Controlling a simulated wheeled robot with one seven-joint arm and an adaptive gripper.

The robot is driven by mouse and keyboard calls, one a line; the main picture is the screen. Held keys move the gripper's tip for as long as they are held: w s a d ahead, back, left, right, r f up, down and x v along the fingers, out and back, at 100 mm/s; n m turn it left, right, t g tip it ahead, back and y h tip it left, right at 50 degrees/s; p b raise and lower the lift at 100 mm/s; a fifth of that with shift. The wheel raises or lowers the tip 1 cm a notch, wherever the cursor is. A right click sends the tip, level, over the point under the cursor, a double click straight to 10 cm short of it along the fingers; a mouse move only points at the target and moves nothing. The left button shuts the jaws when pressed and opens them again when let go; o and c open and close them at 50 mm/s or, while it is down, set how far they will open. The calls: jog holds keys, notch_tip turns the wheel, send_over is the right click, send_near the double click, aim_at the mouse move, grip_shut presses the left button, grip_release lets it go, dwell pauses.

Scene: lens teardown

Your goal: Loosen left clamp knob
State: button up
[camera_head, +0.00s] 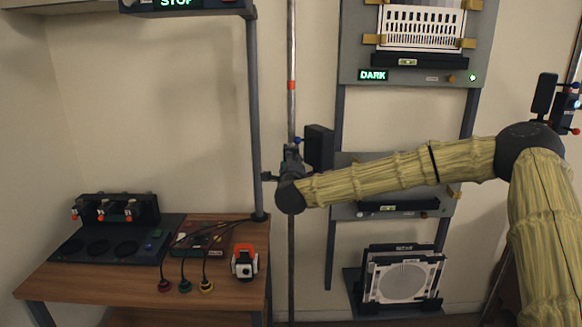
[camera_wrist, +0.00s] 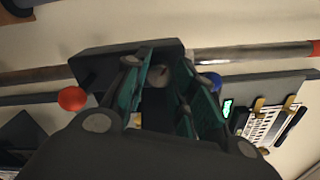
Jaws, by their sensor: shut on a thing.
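The left clamp sits on the upright pole (camera_head: 291,110) in the head view, with a dark block (camera_head: 320,147) and a small blue knob (camera_head: 297,140). In the wrist view the clamp's grey body (camera_wrist: 105,65) spans the pole, with a red knob (camera_wrist: 72,98) at left and a blue knob (camera_wrist: 213,80) at right. A round grey clamp knob (camera_wrist: 158,76) shows between the teal finger pads. My gripper (camera_wrist: 168,82) is shut on this knob. The fingers hide part of it. In the head view my gripper (camera_head: 290,160) is at the pole, partly covered by my wrist.
A wooden bench (camera_head: 110,290) with a dark console (camera_head: 110,245), cables and an orange-white device (camera_head: 245,262) stands at left. A rack with panels (camera_head: 415,75) stands behind my arm. A similar clamp (camera_head: 545,93) is at far right. Another upright post (camera_head: 255,120) stands close left of the pole.

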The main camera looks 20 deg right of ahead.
jog(key=n, duration=0.4)
jog(key=shift+a+n, duration=0.1)
jog(key=shift+n, duration=0.2)
jog(key=shift+f+n, duration=0.1)
jog(key=shift+n, duration=1.3)
jog(key=o, duration=1)
jog(key=shift+o, duration=0.2)
jog(key=v, duration=1.2)
